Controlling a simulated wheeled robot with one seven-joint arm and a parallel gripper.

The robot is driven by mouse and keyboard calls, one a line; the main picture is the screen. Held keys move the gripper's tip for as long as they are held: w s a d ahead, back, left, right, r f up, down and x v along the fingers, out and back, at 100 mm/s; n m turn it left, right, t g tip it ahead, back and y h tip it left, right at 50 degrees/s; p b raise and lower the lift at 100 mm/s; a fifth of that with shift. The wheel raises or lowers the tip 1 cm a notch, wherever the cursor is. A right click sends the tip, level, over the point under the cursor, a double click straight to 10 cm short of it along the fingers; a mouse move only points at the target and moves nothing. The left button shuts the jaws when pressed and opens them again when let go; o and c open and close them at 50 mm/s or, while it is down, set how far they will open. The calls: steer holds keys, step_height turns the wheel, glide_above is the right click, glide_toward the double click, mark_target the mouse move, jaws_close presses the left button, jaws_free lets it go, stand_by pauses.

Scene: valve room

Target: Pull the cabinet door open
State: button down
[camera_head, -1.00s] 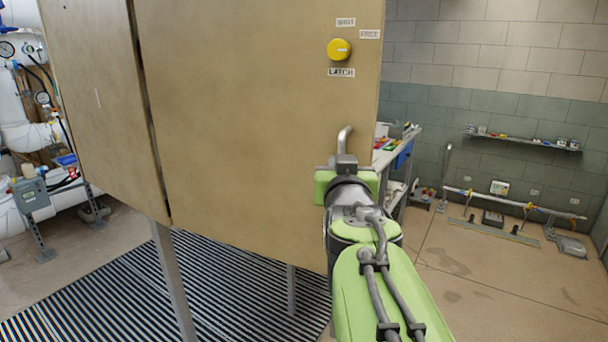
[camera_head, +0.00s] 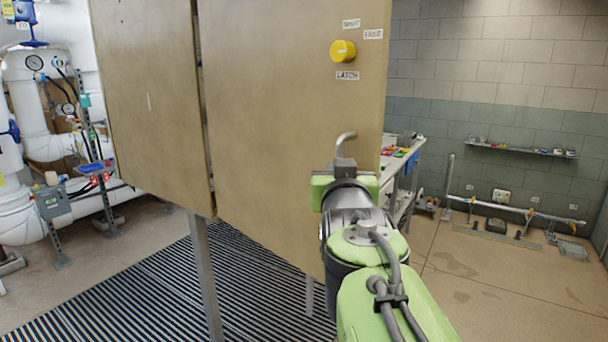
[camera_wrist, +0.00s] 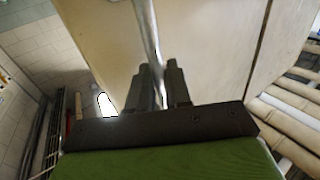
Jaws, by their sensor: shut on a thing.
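The tan cabinet door (camera_head: 265,130) fills the middle of the head view, with a yellow latch knob (camera_head: 343,51) near its upper right edge. A grey metal handle (camera_head: 346,138) stands out from the door below the knob. My gripper (camera_head: 342,160) is at the handle. In the wrist view, the handle (camera_wrist: 147,30) runs down between the two dark fingers of my gripper (camera_wrist: 158,82), which are shut on it. The handle's lower part is hidden by my gripper and arm. I cannot see inside the cabinet.
Another tan panel (camera_head: 150,100) adjoins at the left. White pipes with gauges (camera_head: 35,105) stand at the far left. A striped grating (camera_head: 150,290) lies below the cabinet. A workbench (camera_head: 398,165) stands behind its right edge.

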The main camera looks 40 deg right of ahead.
steer(key=shift+w+a+r, duration=0.1)
steer(key=shift+w, duration=0.05)
steer(key=c, duration=1.3)
jaws_free()
steer(key=shift+o, duration=0.4)
steer(key=shift+w, duration=0.15)
steer(key=shift+s, duration=0.2)
steer(key=v, duration=1.5)
steer(key=shift+s+a, duration=0.15)
steer(key=shift+a, duration=0.05)
steer(key=s+a+f+n+g+y+p, duration=0.2)
steer(key=a+f+n+g+y+p, duration=0.1)
steer(key=f, duration=0.6)
steer(key=s+a+f+n+g+y+p, duration=0.3)
steer(key=a+f+n+g+y+p, duration=0.1)
steer(key=a+f+y, duration=0.3)
step_height(320, 180, down, 2)
steer(key=a+g+p, duration=0.1)
steer(key=a, duration=0.2)
steer(key=shift+s+n+g+y, duration=0.3)
steer(key=shift+s+g+y, duration=0.05)
steer(key=shift+g+y, duration=0.05)
